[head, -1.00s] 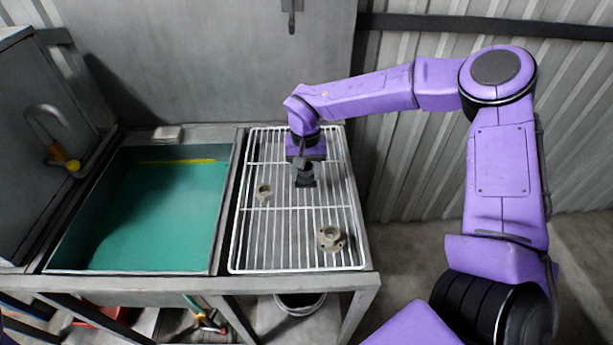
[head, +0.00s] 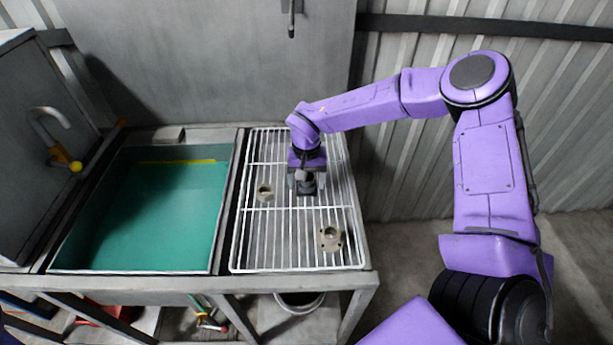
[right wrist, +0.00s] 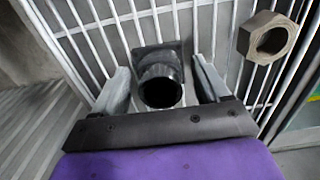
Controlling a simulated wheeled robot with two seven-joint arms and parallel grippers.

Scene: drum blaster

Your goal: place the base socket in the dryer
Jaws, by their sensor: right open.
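A dark grey piece with a round, open-ended pipe and a square plate (right wrist: 160,90) rests on the white wire rack (head: 247,225); it also shows in the head view (head: 307,189). I take it for the base socket. My right gripper (head: 306,181) is open over it, pointing down. In the right wrist view its two fingers (right wrist: 160,78) stand on either side of the piece, with gaps between fingers and pipe. Nothing I can clearly identify as a dryer shows, unless it is the rack. My left gripper is out of view.
A hex nut-like piece (head: 264,192) lies on the rack left of my gripper and shows in the right wrist view (right wrist: 268,37). A round flange with holes (head: 330,239) lies nearer the front. A green-bottomed sink (head: 140,215) with a faucet (head: 47,125) is at left.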

